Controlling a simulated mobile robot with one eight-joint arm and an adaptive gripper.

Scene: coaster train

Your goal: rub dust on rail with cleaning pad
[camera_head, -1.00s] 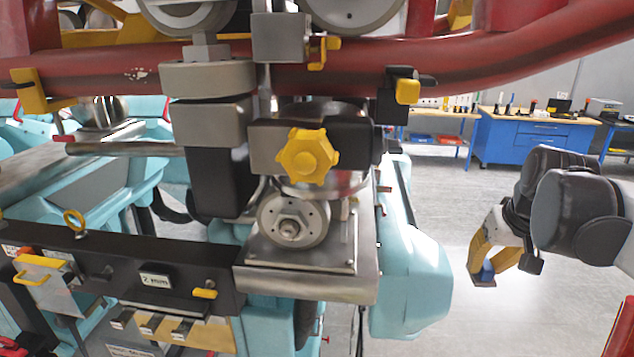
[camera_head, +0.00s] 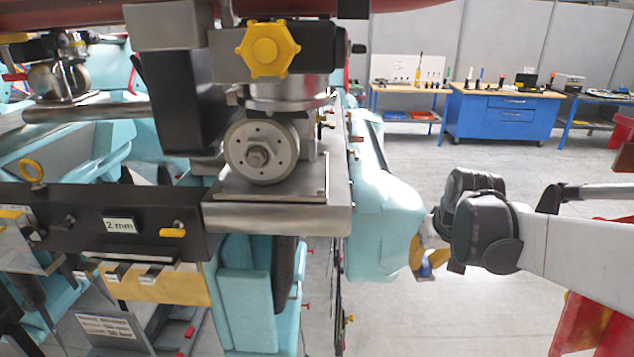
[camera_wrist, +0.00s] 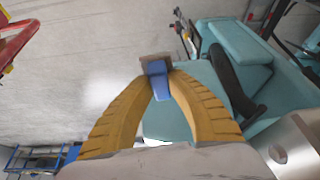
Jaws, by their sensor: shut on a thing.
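My gripper (camera_head: 432,262) is at the right of the head view, beside the turquoise car seat, with the grey floor behind it. In the wrist view its yellow ribbed fingers (camera_wrist: 160,80) are shut on the cleaning pad (camera_wrist: 158,84), which has a blue grip and a brownish block at its end. In the head view only a bit of the pad's blue (camera_head: 425,270) shows between the fingers. The red rail (camera_head: 70,17) runs along the top edge of the head view, mostly cut off, well away from the pad. No dust is visible on it now.
The coaster car's wheel assembly (camera_head: 258,150), with a yellow knob (camera_head: 268,50), fills the middle. A turquoise seat (camera_head: 385,215) stands just left of my gripper. Open floor (camera_head: 400,325) lies below. A blue workbench (camera_head: 505,115) stands at the back.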

